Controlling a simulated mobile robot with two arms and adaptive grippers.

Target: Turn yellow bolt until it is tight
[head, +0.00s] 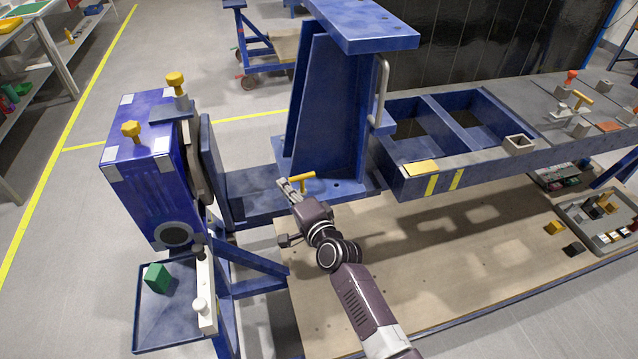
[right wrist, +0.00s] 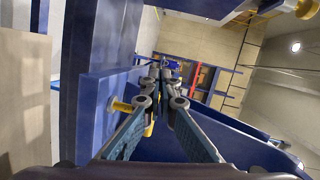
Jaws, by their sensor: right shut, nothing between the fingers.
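A yellow T-shaped bolt (head: 300,181) shows at the foot of the blue upright bracket (head: 325,110), right beside my right gripper. My right gripper (head: 287,186) reaches up to it from below. Its fingers (right wrist: 165,88) are shut with nothing between them in the right wrist view. A yellow bolt end (right wrist: 122,106) sticks out of a blue plate left of the fingers. Another bit of yellow shows partly hidden behind the left finger. Whether the fingers touch the bolt I cannot tell. My left gripper is not in view.
A blue box (head: 140,180) with yellow knobs (head: 132,130) stands at left, by a round plate. A blue tray (head: 148,335) holds a green block (head: 157,278). A blue frame (head: 480,92) runs right, with another yellow T-handle (head: 581,98). A parts tray (head: 596,236) lies far right.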

